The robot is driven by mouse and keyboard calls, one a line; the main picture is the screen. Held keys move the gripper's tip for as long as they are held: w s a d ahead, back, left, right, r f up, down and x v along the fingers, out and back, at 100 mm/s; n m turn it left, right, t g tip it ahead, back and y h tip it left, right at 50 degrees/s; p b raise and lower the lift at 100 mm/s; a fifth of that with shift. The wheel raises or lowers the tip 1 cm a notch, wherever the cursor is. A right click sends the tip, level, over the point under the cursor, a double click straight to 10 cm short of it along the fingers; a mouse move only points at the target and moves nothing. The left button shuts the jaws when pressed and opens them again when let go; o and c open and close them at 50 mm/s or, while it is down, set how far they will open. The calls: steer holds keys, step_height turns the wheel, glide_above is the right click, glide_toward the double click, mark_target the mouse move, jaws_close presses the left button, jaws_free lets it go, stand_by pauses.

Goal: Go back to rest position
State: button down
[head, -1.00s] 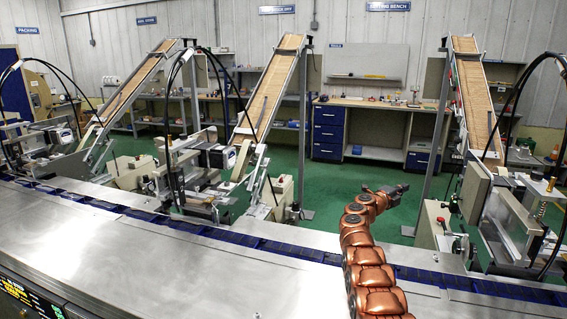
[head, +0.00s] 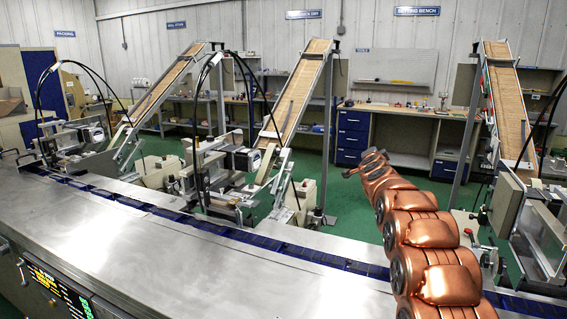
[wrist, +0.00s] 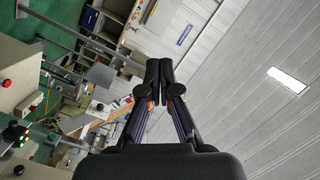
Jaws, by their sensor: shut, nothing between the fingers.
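My copper-coloured arm rises from the lower right of the head view and bends up and away over the machine. My gripper (head: 349,174) is small and dark at the arm's far end in the head view. In the wrist view its two black fingers (wrist: 159,72) are together at their tips, with nothing between them. The wrist view is tilted and looks toward the wall and ceiling, and no object is near the fingertips.
A steel machine top (head: 180,245) with a blue conveyor channel (head: 262,241) runs across the front. Three sloped feeders, one of them the middle chute (head: 300,90), stand behind it. A workbench (head: 400,110) is at the back wall. Green floor (head: 345,205) lies between.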

steer(key=s+a+f+n+g+y, duration=0.25)
steer(key=s+a, duration=0.25)
steer(key=s, duration=0.4)
steer(key=s+a+f+n+g+y, duration=0.2)
steer(key=s+a+n+g, duration=0.15)
steer(key=s+a, duration=0.4)
steer(key=s+a+f+n+g+y, duration=0.2)
steer(key=s+a+n, duration=0.2)
steer(key=s, duration=0.6)
steer(key=s+d+f+n+g, duration=0.1)
steer(key=s+f+g, duration=0.2)
steer(key=s, duration=1.3)
steer(key=s+d+f+n+g+h, duration=0.1)
steer(key=s+f+g, duration=0.3)
steer(key=s, duration=1.2)
steer(key=s+d+f+n+g+h, duration=0.1)
steer(key=s+f, duration=0.5)
steer(key=s, duration=1)
steer(key=d+n+g, duration=0.1)
steer(key=g, duration=0.1)
steer(key=shift+s+d+g, duration=0.15)
steer(key=shift+d+g, duration=0.15)
steer(key=shift+d, duration=0.05)
steer(key=shift+d+f, duration=0.1)
